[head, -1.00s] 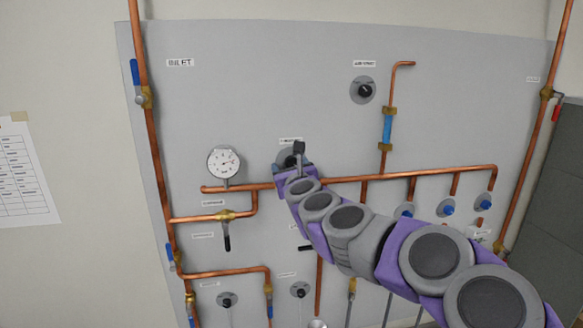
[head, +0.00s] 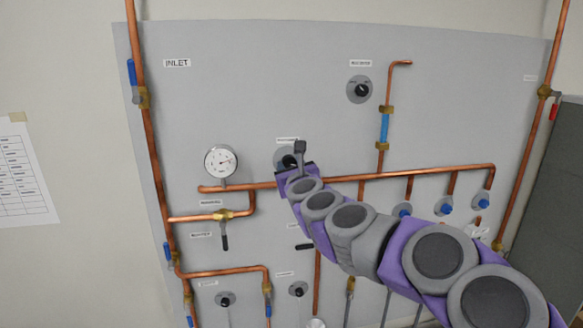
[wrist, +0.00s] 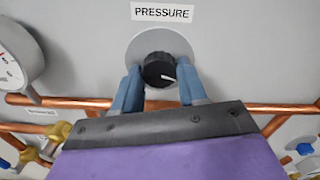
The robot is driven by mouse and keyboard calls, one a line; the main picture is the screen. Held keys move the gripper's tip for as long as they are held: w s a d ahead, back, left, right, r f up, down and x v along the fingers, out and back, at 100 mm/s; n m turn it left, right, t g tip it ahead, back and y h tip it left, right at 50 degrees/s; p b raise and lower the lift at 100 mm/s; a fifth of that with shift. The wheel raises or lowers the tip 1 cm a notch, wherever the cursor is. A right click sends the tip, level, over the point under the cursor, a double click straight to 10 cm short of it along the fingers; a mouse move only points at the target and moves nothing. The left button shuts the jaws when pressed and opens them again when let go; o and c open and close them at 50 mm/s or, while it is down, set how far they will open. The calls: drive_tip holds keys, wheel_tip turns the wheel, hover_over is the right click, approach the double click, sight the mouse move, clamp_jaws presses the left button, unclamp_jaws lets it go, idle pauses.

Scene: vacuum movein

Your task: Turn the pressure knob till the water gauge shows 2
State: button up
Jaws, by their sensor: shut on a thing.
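The pressure knob (wrist: 159,69) is black with a white pointer line and sits on a round grey plate (wrist: 176,43) under the PRESSURE label (wrist: 162,12). In the wrist view the pointer points to the right and slightly down. My gripper (wrist: 158,88) has one blue finger on each side of the knob and is shut on it. In the head view my gripper (head: 296,166) covers most of the knob and its plate (head: 282,157). The white round gauge (head: 221,162) is left of it; its red needle points right, but its numbers are too small to read.
Copper pipes (head: 400,174) run across the grey panel (head: 260,90) just below the knob. Another black knob (head: 361,90) is at upper right. A black-handled valve (head: 225,240) is below the gauge.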

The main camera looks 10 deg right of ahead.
drive_tip(key=shift+d, duration=0.1)
drive_tip(key=n, duration=0.4)
drive_tip(key=shift+n+b, duration=0.4)
drive_tip(key=n, duration=0.4)
drive_tip(key=shift+n+b, duration=0.3)
drive_tip(key=n+b, duration=0.1)
drive_tip(key=n, duration=0.3)
drive_tip(key=shift+n, duration=0.3)
drive_tip(key=n+b, duration=0.1)
drive_tip(key=n, duration=0.3)
drive_tip(key=shift+f, duration=0.1)
drive_tip(key=shift+n+b, duration=4.3)
drive_tip(key=shift+n, duration=4.6)
